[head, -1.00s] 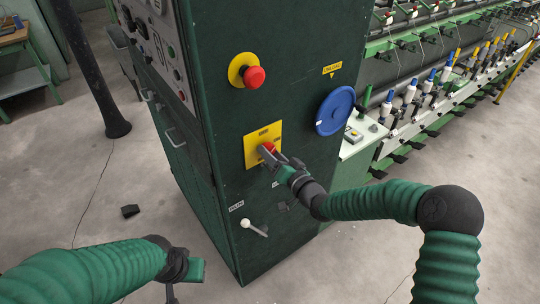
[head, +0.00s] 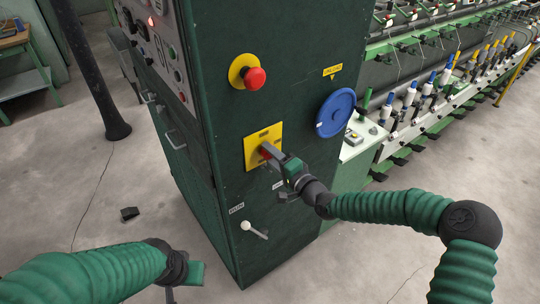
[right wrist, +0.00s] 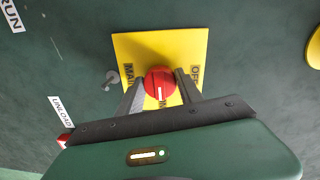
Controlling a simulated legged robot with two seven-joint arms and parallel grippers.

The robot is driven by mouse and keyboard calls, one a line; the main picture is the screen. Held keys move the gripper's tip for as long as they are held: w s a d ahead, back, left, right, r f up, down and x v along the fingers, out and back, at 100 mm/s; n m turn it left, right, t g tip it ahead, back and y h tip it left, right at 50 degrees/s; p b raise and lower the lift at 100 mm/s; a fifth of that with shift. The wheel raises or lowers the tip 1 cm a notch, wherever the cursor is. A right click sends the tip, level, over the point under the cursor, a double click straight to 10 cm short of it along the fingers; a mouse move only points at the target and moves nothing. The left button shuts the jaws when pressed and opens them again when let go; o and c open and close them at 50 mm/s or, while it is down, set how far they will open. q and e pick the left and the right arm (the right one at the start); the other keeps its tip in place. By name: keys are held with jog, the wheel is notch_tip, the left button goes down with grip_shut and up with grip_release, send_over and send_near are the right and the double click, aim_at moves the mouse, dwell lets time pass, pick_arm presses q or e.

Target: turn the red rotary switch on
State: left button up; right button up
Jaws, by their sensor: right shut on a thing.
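The red rotary switch (right wrist: 158,78) sits on a yellow plate (right wrist: 138,45) marked MAIN at one side and OFF at the other in the right wrist view. Its white line points down the picture, away from OFF, toward lettering that my gripper partly hides. My right gripper (right wrist: 161,88) is shut on the knob, one finger on each side. In the head view the right gripper (head: 270,153) hides most of the knob against the yellow plate (head: 251,153). My left gripper (head: 183,277) hangs low at the left, away from the cabinet; its fingers are mostly out of sight.
The green cabinet (head: 225,120) carries a red push button (head: 255,78) above the switch, a blue handwheel (head: 335,112) at right and a white-knobbed lever (head: 254,229) below. A red lamp (head: 151,21) glows on the side panel. Spinning bobbins stand at right.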

jog(key=shift+d+f, duration=0.15)
jog(key=shift+f, duration=0.2)
jog(key=o, duration=1.2)
jog(key=shift+s, duration=0.1)
jog(key=shift+o, duration=1)
jog(key=shift+d+r, duration=0.1)
pick_arm(q)
jog(key=shift+d, duration=0.3)
pick_arm(e)
jog(key=shift+d+r, duration=0.1)
jog(key=shift+d, duration=0.05)
pick_arm(q)
notch_tip(320, 180, down, 2)
jog(key=shift+s+a+b, duration=0.1)
jog(key=shift+b, duration=0.95)
pick_arm(e)
jog(key=v, duration=1.6)
jog(key=shift+s+d, duration=0.3)
pick_arm(q)
jog(key=shift+a, duration=0.1)
pick_arm(e)
jog(key=shift+a, duration=0.1)
